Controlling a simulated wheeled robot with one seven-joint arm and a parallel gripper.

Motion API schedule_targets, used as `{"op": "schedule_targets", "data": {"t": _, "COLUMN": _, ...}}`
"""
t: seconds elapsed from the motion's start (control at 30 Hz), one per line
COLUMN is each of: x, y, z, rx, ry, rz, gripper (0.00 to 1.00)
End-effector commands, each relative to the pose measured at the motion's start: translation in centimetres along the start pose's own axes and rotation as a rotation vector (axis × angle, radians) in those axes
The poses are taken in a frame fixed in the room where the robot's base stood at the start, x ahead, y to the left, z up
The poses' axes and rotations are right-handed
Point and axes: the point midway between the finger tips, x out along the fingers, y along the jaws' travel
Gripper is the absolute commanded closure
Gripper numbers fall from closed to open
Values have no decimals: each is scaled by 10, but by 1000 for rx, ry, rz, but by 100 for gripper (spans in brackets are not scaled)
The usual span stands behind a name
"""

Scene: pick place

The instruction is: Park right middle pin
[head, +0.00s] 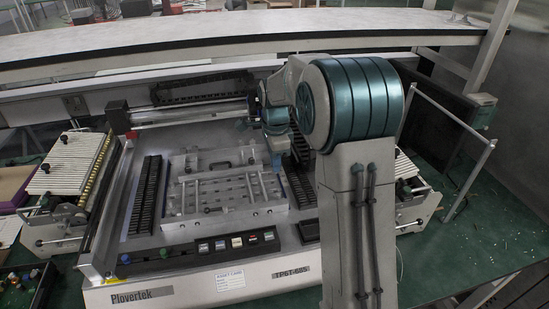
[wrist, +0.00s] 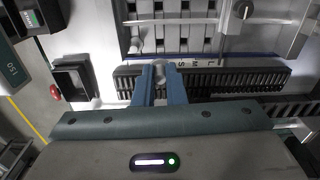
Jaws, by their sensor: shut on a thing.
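My gripper (wrist: 160,78) points down with its two blue fingers close together on a small grey pin (wrist: 159,70). Only the pin's top shows between the fingers; its lower end is hidden. The fingers are over the edge of the black slotted rack (wrist: 235,80), beside the size letters S, M and L. In the head view my gripper (head: 276,158) is at the right edge of the metal fixture plate (head: 225,190), near the right black rack (head: 299,188). I cannot tell whether the pin touches the rack.
Another black slotted rack (head: 145,195) stands left of the plate. A row of buttons (head: 237,242) runs along the machine's front.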

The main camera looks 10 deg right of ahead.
Motion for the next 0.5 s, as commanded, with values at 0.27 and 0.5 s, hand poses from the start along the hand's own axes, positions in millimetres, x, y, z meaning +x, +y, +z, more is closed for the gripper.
{"op": "schedule_targets", "data": {"t": 0.27, "x": 18, "y": 0, "z": 0, "rx": 0, "ry": 0, "rz": 1, "gripper": 100}}
{"op": "schedule_targets", "data": {"t": 0.5, "x": 32, "y": 0, "z": 0, "rx": 0, "ry": 0, "rz": 1, "gripper": 100}}
